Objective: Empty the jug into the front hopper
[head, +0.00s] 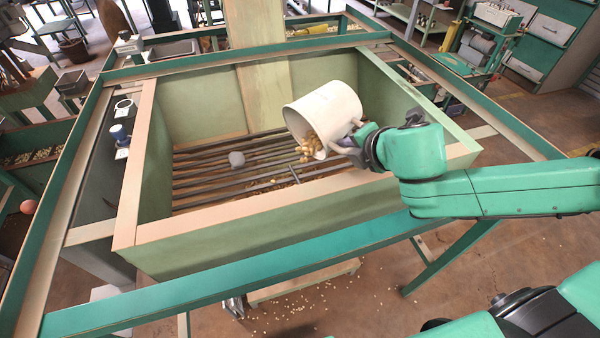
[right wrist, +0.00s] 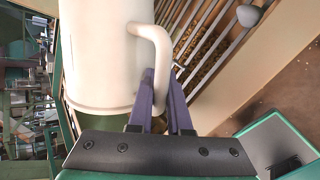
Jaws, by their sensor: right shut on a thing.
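The white jug (head: 327,107) is tipped over the large wooden hopper (head: 300,208), its mouth facing down and left. Nuts (head: 311,144) are spilling from its mouth toward the slatted grate (head: 235,170) inside the hopper. My right gripper (head: 352,142) is shut on the jug's handle at the jug's right side. In the right wrist view the jug (right wrist: 100,60) fills the upper left and the gripper's fingers (right wrist: 160,95) are at the handle (right wrist: 155,45). My left gripper is not in view.
A grey lump (head: 236,159) lies on the grate. A green frame (head: 240,267) surrounds the hopper. Loose nuts lie on the floor (head: 370,300) in front.

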